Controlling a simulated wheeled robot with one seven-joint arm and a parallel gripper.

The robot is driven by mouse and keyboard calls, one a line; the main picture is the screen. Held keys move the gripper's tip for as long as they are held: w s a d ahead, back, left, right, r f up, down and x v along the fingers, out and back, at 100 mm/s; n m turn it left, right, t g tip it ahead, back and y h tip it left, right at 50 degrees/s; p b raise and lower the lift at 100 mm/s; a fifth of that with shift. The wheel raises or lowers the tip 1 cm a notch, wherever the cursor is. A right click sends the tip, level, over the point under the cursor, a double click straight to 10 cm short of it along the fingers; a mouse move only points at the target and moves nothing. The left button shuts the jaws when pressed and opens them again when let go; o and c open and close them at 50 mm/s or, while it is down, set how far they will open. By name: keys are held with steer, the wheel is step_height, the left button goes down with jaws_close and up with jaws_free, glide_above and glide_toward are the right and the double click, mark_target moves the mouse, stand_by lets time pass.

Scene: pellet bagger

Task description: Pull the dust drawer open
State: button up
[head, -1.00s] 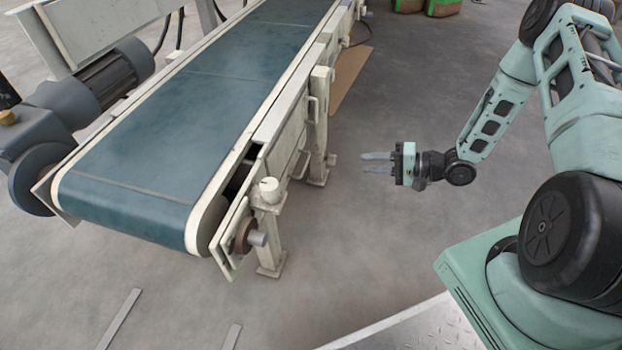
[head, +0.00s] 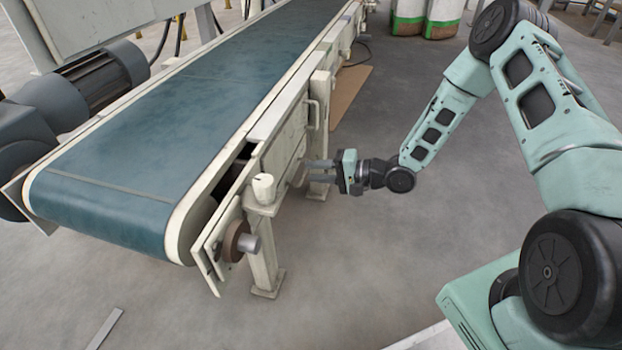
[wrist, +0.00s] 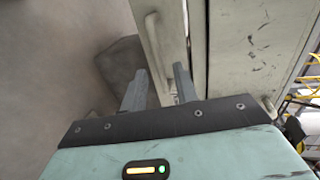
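A cream pull handle (wrist: 152,42) stands out from a cream panel on the conveyor's side, which I take for the dust drawer; its outline is hard to make out in the head view. My gripper (head: 310,170) is open and points left at the conveyor's side, low by the frame. In the wrist view the two grey fingers of my gripper (wrist: 160,70) are apart. The handle shows just ahead, its near end between the fingertips in the picture. I cannot tell whether a finger touches it. Nothing is held.
The conveyor (head: 190,110) with its teal belt fills the left. Another handle (head: 312,115) sits higher on its side frame. A frame leg (head: 264,255) with a roller end (head: 240,243) stands nearer. A brown sheet (head: 350,95) lies behind. The floor (head: 380,260) right of the conveyor is clear.

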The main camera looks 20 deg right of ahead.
steer(key=shift+x, duration=0.9)
jaws_close()
steer(key=f+p+v, duration=0.1)
steer(key=p+v, duration=0.2)
steer(key=v, duration=0.5)
steer(key=f+p+v, duration=0.2)
steer(key=p+v, duration=0.2)
steer(key=v, duration=0.4)
steer(key=d+f+p+v, duration=0.1)
steer(key=f+p+v, duration=0.1)
steer(key=v, duration=0.7)
steer(key=shift+s+p, duration=0.3)
steer(key=shift+p, duration=0.45)
steer(key=shift+f, duration=0.1)
jaws_free()
